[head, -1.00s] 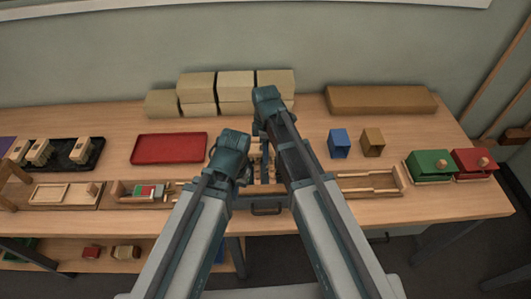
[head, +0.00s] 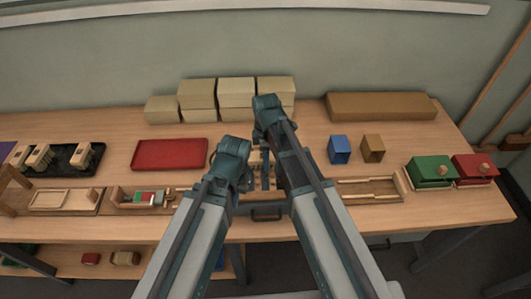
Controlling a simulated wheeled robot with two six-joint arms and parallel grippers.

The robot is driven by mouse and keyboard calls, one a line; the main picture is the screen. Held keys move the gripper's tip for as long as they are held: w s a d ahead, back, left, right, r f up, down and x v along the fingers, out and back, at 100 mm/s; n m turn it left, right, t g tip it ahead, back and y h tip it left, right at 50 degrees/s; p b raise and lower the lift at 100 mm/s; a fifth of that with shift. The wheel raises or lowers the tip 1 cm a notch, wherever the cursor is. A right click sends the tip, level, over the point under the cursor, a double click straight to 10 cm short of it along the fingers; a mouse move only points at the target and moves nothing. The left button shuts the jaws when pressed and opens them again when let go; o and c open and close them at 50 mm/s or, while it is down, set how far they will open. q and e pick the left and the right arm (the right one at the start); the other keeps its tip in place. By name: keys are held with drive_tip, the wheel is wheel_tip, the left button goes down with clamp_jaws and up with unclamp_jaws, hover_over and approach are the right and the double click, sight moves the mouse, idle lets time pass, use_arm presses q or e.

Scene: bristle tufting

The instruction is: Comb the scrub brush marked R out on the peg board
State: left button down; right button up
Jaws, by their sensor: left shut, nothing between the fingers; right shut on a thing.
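My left gripper (head: 243,182) is the lower one, its jaws shut and empty, near the front of the bench at the middle. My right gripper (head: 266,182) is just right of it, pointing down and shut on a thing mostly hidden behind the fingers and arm. A light wooden piece with small upright parts, perhaps the peg board (head: 283,159), shows partly behind the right gripper. Blocky brushes (head: 78,157) stand on a black tray (head: 92,168) at the left. I cannot read any R mark.
A red tray (head: 169,154) lies left of the grippers. Pale blocks (head: 237,93) are stacked at the back. A blue block (head: 339,149) and a brown block (head: 373,149) stand to the right, with green (head: 431,169) and red (head: 474,166) boxes beyond.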

drive_tip(key=shift+s, duration=0.5)
drive_tip(key=shift+s, duration=0.15)
drive_tip(key=s, duration=0.4)
drive_tip(key=shift+f, duration=0.15)
drive_tip(key=shift+w, duration=0.1)
drive_tip(key=shift+w, duration=2.1)
